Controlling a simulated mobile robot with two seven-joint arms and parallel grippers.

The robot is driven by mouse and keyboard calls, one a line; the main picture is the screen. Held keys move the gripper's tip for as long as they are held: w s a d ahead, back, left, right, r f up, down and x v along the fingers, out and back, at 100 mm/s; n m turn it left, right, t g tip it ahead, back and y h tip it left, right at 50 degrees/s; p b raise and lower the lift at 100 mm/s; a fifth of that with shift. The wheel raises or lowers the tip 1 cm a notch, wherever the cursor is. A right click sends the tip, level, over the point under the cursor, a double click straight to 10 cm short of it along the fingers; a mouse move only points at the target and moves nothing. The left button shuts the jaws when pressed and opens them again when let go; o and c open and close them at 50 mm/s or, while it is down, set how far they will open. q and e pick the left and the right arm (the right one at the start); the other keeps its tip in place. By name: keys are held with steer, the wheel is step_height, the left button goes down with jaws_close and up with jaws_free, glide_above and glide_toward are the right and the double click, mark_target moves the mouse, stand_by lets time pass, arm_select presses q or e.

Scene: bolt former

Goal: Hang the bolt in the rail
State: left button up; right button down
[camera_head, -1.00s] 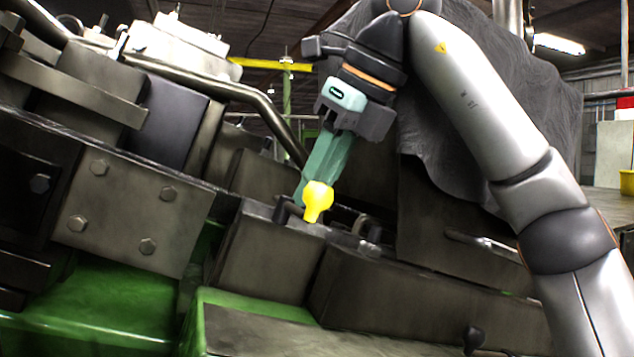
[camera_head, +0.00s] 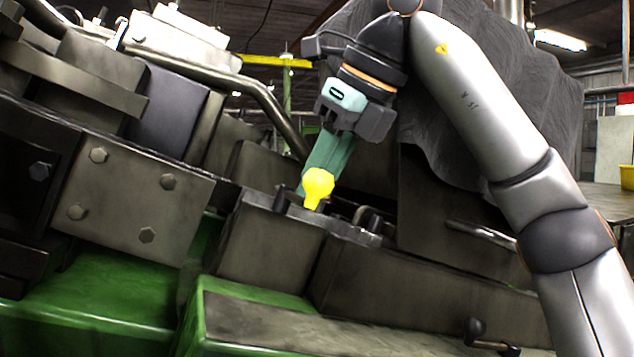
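The yellow bolt (camera_head: 317,186) has a wide rounded head at the top and a narrower shank pointing down. It is at the fingertips of my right gripper (camera_head: 312,180), whose teal fingers reach down from the upper right. The fingers appear closed on the bolt; the bolt hides their tips. The shank's lower end is at the top edge of the dark metal rail block (camera_head: 285,207). I cannot tell whether the shank sits in the rail's gap or in front of it. My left gripper is not in view.
Dark bars and handles (camera_head: 367,220) stand just right of the bolt. A bolted plate (camera_head: 120,200) and a bent pipe (camera_head: 270,105) are on the left. A grey cover (camera_head: 480,110) hangs behind my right arm. A green machine bed (camera_head: 100,305) lies below.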

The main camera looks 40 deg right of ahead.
steer(key=shift+f, duration=0.2)
steer(key=c, duration=1)
jaws_free()
steer(key=shift+s, duration=0.1)
steer(key=o, duration=0.4)
steer(key=shift+d+f, duration=0.1)
